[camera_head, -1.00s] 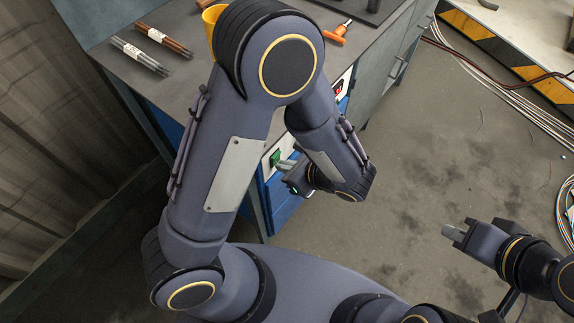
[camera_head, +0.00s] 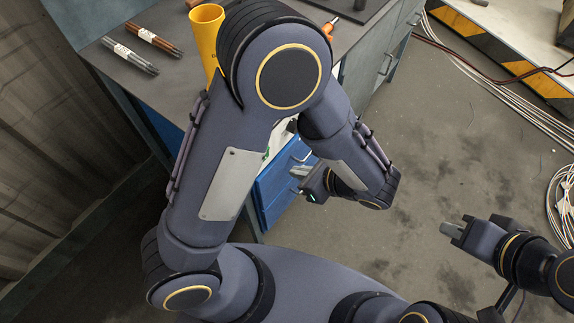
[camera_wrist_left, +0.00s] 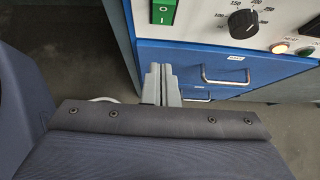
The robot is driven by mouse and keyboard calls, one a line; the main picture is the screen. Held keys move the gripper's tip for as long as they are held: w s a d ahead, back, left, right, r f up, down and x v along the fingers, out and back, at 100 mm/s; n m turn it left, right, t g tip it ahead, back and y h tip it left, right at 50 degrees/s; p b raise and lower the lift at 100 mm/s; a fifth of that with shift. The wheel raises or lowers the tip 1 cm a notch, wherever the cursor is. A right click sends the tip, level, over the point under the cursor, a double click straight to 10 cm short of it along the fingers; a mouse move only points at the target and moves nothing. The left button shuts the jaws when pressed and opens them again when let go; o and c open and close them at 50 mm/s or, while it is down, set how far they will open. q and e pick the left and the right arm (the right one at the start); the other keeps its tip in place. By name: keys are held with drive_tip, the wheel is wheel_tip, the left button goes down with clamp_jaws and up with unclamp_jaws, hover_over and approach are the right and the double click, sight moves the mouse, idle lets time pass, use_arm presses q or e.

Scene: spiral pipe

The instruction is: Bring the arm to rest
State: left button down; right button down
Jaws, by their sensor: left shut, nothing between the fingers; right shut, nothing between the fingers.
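My left arm fills the middle of the head view, its elbow raised over the workbench edge. My left gripper (camera_head: 299,171) hangs in front of the blue drawers (camera_head: 275,192), below the bench top. In the left wrist view its two fingers (camera_wrist_left: 160,84) are together with nothing between them, apart from the cabinet front. My right gripper (camera_head: 453,230) is at the lower right of the head view, over bare floor, shut and empty.
The workbench (camera_head: 108,67) carries two bundles of rods (camera_head: 130,55), a yellow cylinder (camera_head: 204,38) and an orange-handled tool (camera_head: 330,27). The wrist view shows a black dial (camera_wrist_left: 243,23) and a green switch (camera_wrist_left: 163,12). Cables (camera_head: 492,84) lie on the floor at right.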

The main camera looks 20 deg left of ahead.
use_arm(q)
drive_tip(key=v, duration=0.6)
drive_tip(key=shift+s+d+f, duration=0.1)
drive_tip(key=shift+d+f, duration=0.15)
drive_tip(key=shift+f, duration=0.15)
drive_tip(key=s+a+r+n+t+h+p, duration=0.1)
drive_tip(key=s+a+r+n+h+p, duration=0.2)
drive_tip(key=a+r+n+h, duration=0.3)
drive_tip(key=s+a+r+n+t+h+p, duration=0.1)
drive_tip(key=s+a+r+n+h+p, duration=0.2)
drive_tip(key=a+r+n, duration=0.8)
drive_tip(key=s+n+h, duration=0.2)
drive_tip(key=n+h, duration=0.2)
drive_tip(key=n, duration=0.2)
drive_tip(key=shift+s+n+p, duration=0.25)
drive_tip(key=shift+n+p, duration=0.05)
drive_tip(key=shift+p, duration=0.05)
